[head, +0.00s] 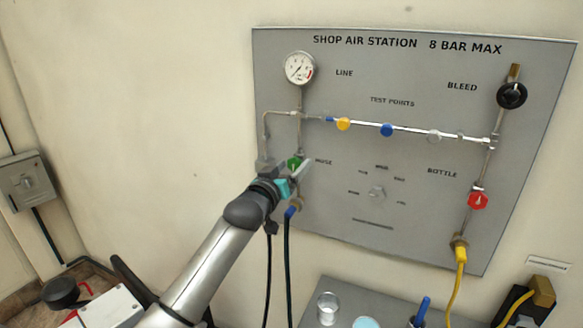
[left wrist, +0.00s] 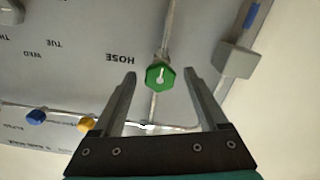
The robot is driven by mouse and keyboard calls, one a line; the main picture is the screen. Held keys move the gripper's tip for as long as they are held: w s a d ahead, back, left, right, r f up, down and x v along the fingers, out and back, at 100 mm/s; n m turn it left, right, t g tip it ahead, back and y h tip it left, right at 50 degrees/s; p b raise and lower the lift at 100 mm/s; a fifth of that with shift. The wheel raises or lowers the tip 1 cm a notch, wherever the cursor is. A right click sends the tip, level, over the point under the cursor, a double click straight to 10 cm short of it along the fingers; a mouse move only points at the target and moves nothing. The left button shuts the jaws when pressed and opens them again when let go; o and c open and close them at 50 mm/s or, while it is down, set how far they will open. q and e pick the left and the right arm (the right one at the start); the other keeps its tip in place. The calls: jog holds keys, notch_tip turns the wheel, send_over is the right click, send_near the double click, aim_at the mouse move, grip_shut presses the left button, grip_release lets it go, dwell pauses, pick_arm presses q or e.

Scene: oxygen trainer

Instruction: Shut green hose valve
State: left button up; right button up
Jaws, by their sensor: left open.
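The green hose valve (head: 294,162) is a green knob on the lower left of the grey panel, near the HOSE label and partly hidden by my gripper in the head view. In the left wrist view, which is upside down, the green knob (left wrist: 159,80) shows whole, with a white pointer mark roughly along its pipe. My left gripper (head: 298,173) is open and empty in front of it. In the wrist view its two fingertips (left wrist: 160,74) stand to either side of the knob, with gaps; I cannot tell the remaining depth. My right gripper is not in view.
The panel (head: 340,210) also carries a gauge (head: 300,68), a black bleed knob (head: 512,95), a red bottle knob (head: 478,200) and small coloured test points. A grey block (left wrist: 235,59) is beside the valve. Hoses hang below. A shelf holds a glass (head: 327,308).

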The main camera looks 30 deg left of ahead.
pick_arm(q)
grip_shut()
dwell(0.6)
